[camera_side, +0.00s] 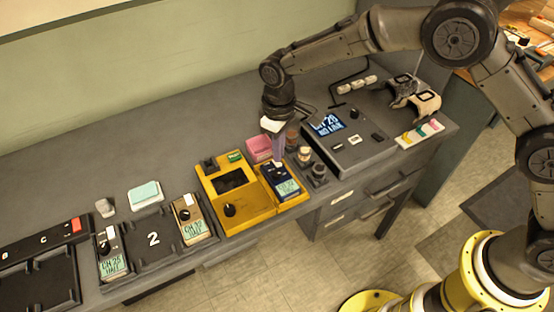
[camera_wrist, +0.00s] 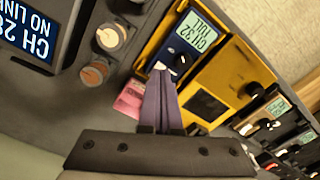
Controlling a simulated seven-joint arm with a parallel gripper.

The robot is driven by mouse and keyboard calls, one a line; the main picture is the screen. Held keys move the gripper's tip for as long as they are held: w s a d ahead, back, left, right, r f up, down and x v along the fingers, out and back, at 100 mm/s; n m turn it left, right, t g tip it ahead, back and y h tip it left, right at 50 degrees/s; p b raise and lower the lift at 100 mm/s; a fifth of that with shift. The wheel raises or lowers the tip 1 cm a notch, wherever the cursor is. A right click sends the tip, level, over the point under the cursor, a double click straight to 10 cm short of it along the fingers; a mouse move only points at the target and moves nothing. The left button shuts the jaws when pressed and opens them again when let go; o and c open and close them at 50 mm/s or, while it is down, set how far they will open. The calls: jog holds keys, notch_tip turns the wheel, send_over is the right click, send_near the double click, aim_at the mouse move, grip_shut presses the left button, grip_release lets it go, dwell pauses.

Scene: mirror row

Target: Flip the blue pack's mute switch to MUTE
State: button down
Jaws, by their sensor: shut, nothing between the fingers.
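The blue pack (camera_side: 281,181) lies in the right-hand bay of a yellow tray (camera_side: 238,217). Its small screen reads CH 32 FULL in the wrist view (camera_wrist: 195,33). The mute switch sits at the pack's end by my fingertips; it is too small and partly hidden, so I cannot tell its position. My gripper (camera_side: 277,157) points down over the back end of the pack, with its fingers together and nothing held. In the wrist view the fingertips (camera_wrist: 161,70) are at or just above the pack's top end, beside a pale spot. I cannot tell whether they touch.
A pink block (camera_side: 259,148) stands just behind the pack. Small round knobs or jars (camera_side: 304,156) stand to its right, beside a grey console (camera_side: 349,140) with a lit screen. A dark tray marked 2 (camera_side: 153,239) with other packs (camera_side: 190,219) is at left.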

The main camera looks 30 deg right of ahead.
jog(key=shift+f, duration=1.05)
dwell(0.9)
jog(key=shift+r, duration=3.6)
